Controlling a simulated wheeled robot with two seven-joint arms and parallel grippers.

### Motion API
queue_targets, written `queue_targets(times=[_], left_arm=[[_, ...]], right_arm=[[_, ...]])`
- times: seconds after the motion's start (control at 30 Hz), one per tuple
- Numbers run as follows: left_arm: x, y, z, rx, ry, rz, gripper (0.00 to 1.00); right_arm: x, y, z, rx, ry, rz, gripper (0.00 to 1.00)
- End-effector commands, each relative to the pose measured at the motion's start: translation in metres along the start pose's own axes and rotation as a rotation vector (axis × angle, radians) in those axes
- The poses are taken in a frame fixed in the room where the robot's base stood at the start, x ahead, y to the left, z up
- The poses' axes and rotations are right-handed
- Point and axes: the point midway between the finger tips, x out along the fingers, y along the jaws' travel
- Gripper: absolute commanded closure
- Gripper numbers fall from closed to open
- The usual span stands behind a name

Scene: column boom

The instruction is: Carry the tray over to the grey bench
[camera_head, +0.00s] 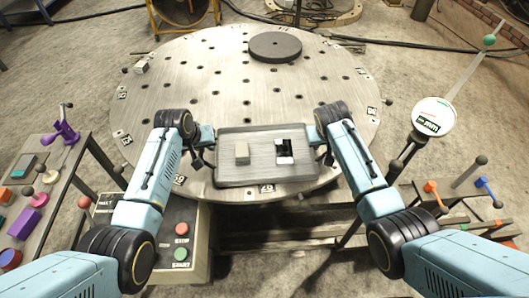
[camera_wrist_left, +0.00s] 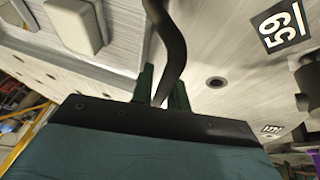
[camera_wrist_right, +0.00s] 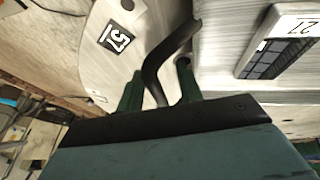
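The grey tray (camera_head: 264,177) lies at the near edge of the round perforated table, carrying a beige block (camera_head: 242,153) and a black-and-white piece (camera_head: 284,151). The tray also shows in the left wrist view (camera_wrist_left: 112,55) and the right wrist view (camera_wrist_right: 238,68). My left gripper (camera_wrist_left: 162,82) has its green fingers close against both sides of a black curved handle (camera_wrist_left: 170,35). My right gripper (camera_wrist_right: 158,82) straddles the other black handle (camera_wrist_right: 168,52), with a gap visible between fingers and handle. I cannot tell which surface is the grey bench.
The round table (camera_head: 200,80) holds a dark disc (camera_head: 275,47) and a small pale block (camera_head: 141,67). A box with stop and start buttons (camera_head: 181,245) stands below its near edge. Stands with coloured items (camera_head: 45,185) are at left and right. A white round sign (camera_head: 433,116) rises at right.

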Motion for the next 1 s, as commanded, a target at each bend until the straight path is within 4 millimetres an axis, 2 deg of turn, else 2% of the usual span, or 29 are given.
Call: queue_targets(times=[0.1,0.23,0.4,1.0], left_arm=[[-0.0003,0.0002,-0.0002,0.000,0.000,0.000,0.84],[-0.0004,0.0002,-0.0002,0.000,0.000,0.000,1.00],[-0.0004,0.0002,-0.0003,0.000,0.000,0.000,1.00],[-0.0045,0.0014,-0.0034,0.000,0.005,0.002,1.00]], right_arm=[[-0.0002,0.0001,0.0000,0.000,0.000,0.000,0.64],[-0.0002,0.0001,0.0001,0.000,0.000,0.000,0.81],[-0.0003,0.0000,0.0001,0.000,0.000,0.000,1.00],[-0.0041,0.0007,-0.0027,0.000,0.004,0.000,1.00]])
